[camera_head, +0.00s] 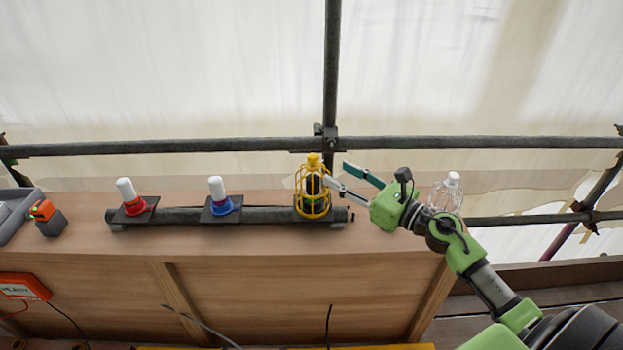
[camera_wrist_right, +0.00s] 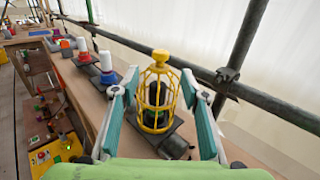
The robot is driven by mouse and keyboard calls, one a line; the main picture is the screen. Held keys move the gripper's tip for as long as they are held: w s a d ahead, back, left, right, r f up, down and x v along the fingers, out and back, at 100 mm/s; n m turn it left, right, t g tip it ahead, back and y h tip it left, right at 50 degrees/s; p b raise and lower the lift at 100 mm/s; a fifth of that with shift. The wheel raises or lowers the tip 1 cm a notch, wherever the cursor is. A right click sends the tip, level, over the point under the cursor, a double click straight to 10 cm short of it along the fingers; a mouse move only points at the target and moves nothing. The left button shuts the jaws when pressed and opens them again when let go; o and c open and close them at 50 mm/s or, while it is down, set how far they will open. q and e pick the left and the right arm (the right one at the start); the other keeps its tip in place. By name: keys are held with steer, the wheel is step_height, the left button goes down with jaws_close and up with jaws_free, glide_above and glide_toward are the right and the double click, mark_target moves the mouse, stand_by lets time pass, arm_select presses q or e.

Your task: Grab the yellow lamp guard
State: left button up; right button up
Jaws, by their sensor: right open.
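The yellow lamp guard (camera_head: 313,189) is a wire cage with a solid yellow cap. It stands upright around a dark lamp at the right end of the grey pipe rail on the wooden bench. My right gripper (camera_head: 340,176) is open and comes in from the right, its fingertips close by the guard. In the right wrist view the guard (camera_wrist_right: 157,92) stands in the middle of the picture, between the two teal fingers (camera_wrist_right: 160,92). I cannot tell whether either finger touches it. My left gripper is not in view.
A red-based white lamp (camera_head: 129,197) and a blue-based white lamp (camera_head: 218,195) stand on the same rail to the left. A clear wire-like cage (camera_head: 446,193) is behind my right arm. A dark scaffold pipe (camera_head: 200,145) runs behind the bench. An orange-topped device (camera_head: 46,216) sits far left.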

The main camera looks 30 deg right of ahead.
mark_target(318, 161)
steer(key=p+x, duration=0.1)
steer(key=x, duration=0.3)
steer(key=shift+w, duration=0.35)
steer(key=shift+w+a+r+p, duration=0.15)
steer(key=shift+w+a+p, duration=0.1)
steer(key=shift+w+p, duration=0.15)
steer(key=p+x, duration=0.1)
steer(key=x, duration=0.2)
steer(key=shift+w+p, duration=0.3)
steer(key=shift+w+a, duration=0.25)
steer(key=shift+w, duration=0.2)
jaws_close()
